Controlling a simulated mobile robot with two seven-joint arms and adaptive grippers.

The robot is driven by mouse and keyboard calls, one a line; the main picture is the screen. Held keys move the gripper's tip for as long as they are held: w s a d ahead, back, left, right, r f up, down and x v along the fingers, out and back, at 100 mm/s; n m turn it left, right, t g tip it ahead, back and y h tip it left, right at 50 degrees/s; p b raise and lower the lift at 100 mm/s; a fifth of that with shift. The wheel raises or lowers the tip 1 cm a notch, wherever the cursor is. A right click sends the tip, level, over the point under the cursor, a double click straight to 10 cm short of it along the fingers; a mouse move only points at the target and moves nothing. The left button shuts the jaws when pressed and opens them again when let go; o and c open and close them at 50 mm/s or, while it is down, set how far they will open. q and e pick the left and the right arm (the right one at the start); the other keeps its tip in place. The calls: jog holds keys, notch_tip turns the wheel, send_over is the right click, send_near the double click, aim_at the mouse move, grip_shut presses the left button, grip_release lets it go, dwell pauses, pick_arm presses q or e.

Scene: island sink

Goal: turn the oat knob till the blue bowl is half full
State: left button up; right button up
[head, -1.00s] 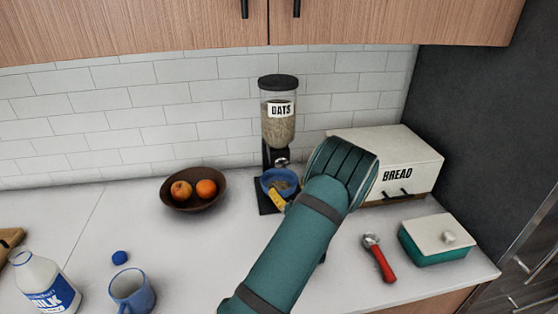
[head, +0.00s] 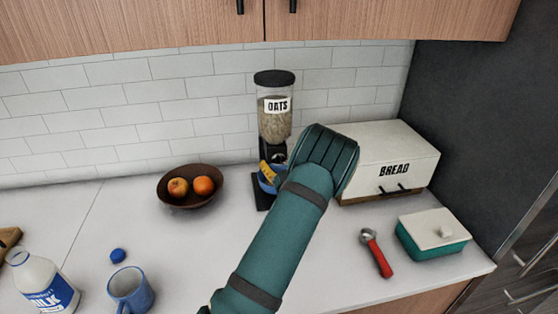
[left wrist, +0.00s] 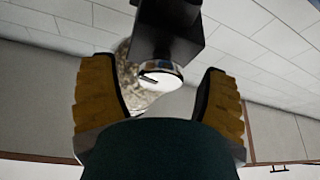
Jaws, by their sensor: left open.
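The oat dispenser (head: 275,118), a clear hopper labelled OATS with a black lid and stand, holds oats. Its silver knob (left wrist: 160,76) shows in the left wrist view between the two yellow finger pads. My left gripper (head: 274,168) is open in front of the dispenser, its pads on either side of the knob; I cannot tell whether they touch it. The blue bowl (head: 265,186) sits at the foot of the dispenser, mostly hidden behind my gripper. Its fill level is hidden now. My right gripper is out of view.
A brown fruit bowl (head: 190,201) stands left of the dispenser. A bread box (head: 402,160), red-handled tool (head: 377,254) and teal butter dish (head: 432,240) are on the right. A blue mug (head: 131,290) and milk bottle (head: 45,280) stand front left.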

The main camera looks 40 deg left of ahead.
pick_arm(q)
jog(key=c, duration=1.2)
jog(key=m+t+b, duration=0.1)
jog(key=m, duration=0.1)
jog(key=shift+f+m+h, duration=0.1)
jog(key=shift+m+h, duration=0.2)
jog(key=shift+m+t+h+b, duration=0.4)
jog(key=shift+m+t+b, duration=0.25)
jog(key=shift+m, duration=0.75)
jog(key=o, duration=1.2)
